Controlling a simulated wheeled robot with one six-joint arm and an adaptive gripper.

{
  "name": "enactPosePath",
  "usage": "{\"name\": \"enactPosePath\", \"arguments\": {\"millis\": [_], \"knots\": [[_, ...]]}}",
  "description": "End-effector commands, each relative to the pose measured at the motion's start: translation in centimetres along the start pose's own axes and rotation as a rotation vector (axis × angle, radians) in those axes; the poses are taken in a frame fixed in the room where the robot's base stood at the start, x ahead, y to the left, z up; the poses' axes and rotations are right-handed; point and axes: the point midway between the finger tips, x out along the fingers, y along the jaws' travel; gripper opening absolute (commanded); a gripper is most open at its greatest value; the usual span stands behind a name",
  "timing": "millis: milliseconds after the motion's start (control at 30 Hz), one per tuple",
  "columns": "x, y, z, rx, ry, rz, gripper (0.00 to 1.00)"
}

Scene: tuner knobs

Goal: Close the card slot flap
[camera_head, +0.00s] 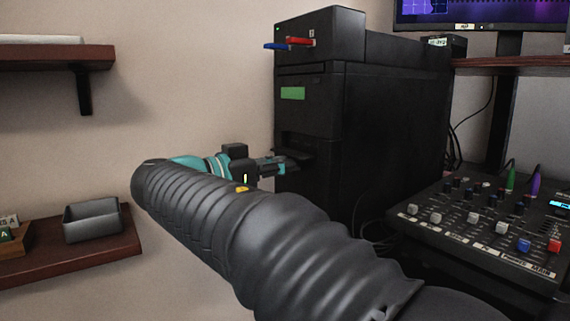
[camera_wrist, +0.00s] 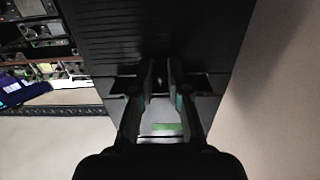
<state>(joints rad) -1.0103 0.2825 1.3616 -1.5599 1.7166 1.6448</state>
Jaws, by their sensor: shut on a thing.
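The card slot flap (camera_head: 298,151) is a dark piece sticking out from the front of the tall black tower (camera_head: 390,130), below a green label (camera_head: 292,93). My gripper (camera_head: 283,163) reaches the flap from the left with its fingers close together. In the wrist view my gripper (camera_wrist: 160,82) has its two fingers on either side of the middle of the dark flap (camera_wrist: 214,80), with a narrow gap between them. The fingers hide the middle of the flap, and its exact tilt is hard to tell. The green label (camera_wrist: 164,127) shows between the fingers.
A black box with a red tab (camera_head: 301,41) and a blue tab (camera_head: 276,46) tops the tower. A mixer (camera_head: 480,225) with several knobs stands at the right. Wooden shelves (camera_head: 80,250) with a grey tray (camera_head: 92,220) are at the left. The wall side left of the tower is free.

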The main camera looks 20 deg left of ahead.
Motion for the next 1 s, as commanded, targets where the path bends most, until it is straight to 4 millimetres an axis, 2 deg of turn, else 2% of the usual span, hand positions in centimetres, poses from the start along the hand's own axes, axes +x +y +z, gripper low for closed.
{"name": "enactPosePath", "arguments": {"millis": [267, 467, 1000], "knots": [[-0.1, 0.0, -0.3, 0.001, -0.032, 0.000, 0.00], [-0.2, 0.0, -0.8, 0.003, -0.133, 0.000, 0.00], [-0.2, 0.0, -3.1, 0.003, -0.624, 0.002, 0.00]]}}
